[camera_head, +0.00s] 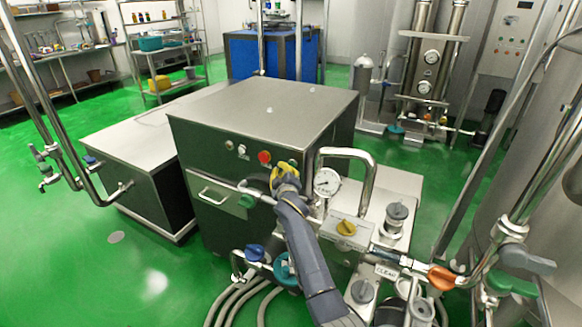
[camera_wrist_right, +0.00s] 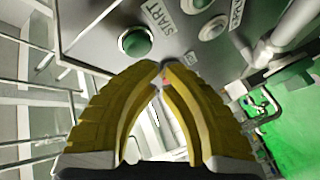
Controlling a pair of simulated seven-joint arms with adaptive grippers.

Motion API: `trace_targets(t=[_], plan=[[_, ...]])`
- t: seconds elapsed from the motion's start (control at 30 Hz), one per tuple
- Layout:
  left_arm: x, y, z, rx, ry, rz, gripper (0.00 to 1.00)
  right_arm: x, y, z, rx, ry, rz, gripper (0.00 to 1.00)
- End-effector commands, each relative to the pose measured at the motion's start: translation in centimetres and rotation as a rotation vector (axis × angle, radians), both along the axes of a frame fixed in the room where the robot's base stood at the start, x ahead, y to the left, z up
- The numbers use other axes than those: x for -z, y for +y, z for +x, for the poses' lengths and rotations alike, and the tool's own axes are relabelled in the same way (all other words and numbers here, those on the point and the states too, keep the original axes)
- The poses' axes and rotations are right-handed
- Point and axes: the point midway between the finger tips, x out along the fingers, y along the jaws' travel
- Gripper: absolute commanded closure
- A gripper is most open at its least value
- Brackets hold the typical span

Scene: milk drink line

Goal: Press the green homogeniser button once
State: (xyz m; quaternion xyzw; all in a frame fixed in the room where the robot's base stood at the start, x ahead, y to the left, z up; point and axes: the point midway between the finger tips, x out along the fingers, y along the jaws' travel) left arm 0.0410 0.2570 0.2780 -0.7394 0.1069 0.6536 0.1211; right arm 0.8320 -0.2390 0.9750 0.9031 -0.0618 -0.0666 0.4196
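The green button (camera_wrist_right: 135,41) is a round cap in a metal ring on a steel panel, beside a label reading START in the right wrist view. My right gripper (camera_wrist_right: 164,68) has yellow fingers with their tips together and nothing between them. The tips are just below and right of the green button in that view; I cannot tell the exact gap. In the head view my right gripper (camera_head: 284,170) is at the front panel of the steel machine (camera_head: 265,108), right of a red button (camera_head: 264,157). My left gripper is not in view.
A pressure gauge (camera_head: 327,182) and a bent pipe stand close right of my right gripper. The green floor at left is clear.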

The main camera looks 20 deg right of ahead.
Motion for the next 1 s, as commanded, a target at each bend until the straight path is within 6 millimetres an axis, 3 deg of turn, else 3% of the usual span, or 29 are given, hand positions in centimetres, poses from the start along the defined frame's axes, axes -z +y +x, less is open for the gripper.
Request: trace_targets(t=[1.0], plan=[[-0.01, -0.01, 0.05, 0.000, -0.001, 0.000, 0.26, -0.04, -0.50, 0.45, 0.001, -0.001, 0.000, 1.00]])
